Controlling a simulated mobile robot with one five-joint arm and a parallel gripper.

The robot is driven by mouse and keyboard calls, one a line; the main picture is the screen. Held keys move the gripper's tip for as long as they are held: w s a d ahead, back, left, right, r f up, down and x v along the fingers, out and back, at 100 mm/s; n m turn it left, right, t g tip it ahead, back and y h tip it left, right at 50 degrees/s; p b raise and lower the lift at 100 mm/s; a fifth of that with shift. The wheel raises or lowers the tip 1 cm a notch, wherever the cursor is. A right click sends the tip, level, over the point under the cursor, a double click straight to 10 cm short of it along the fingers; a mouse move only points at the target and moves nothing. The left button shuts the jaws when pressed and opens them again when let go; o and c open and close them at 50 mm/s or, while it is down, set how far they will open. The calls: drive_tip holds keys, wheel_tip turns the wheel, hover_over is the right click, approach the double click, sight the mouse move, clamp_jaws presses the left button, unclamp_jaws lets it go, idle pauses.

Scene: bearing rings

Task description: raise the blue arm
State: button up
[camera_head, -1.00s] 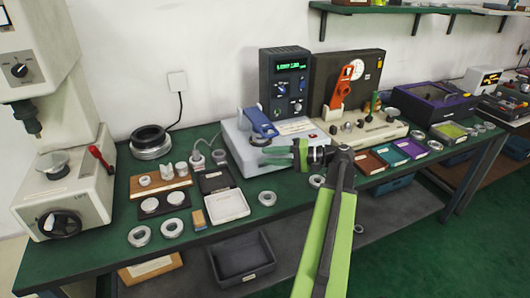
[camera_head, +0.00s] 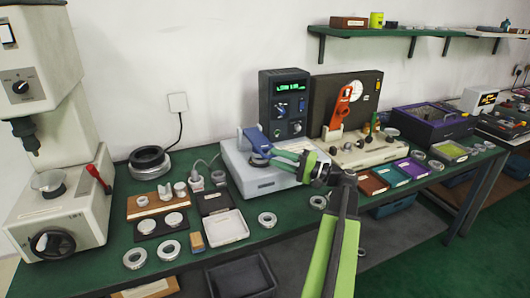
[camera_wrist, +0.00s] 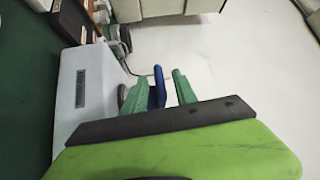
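The blue arm (camera_head: 256,139) sits on the back left of a pale bench unit (camera_head: 270,184), low and sloping over a dark round part. My gripper (camera_head: 273,157) reaches in from the right, its green fingers at the blue arm's front end. In the wrist view the blue arm (camera_wrist: 159,84) stands as a narrow strip between the two green fingertips (camera_wrist: 158,76), nearer the left one, with a visible gap on the right. The fingers are apart. Whether either touches the blue arm, I cannot tell.
A black display box (camera_head: 285,104) stands behind the pale unit. A beige unit with an orange lever (camera_head: 341,106) is close on the right. A white tray (camera_head: 225,228) and several metal rings lie in front. A large press (camera_head: 58,208) is at the left.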

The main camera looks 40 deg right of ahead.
sight(264, 154)
drive_tip(key=x, duration=0.5)
drive_tip(key=shift+w+a, duration=0.1)
drive_tip(key=shift+w, duration=0.05)
clamp_jaws()
drive_tip(key=shift+r, duration=0.1)
idle(1.0)
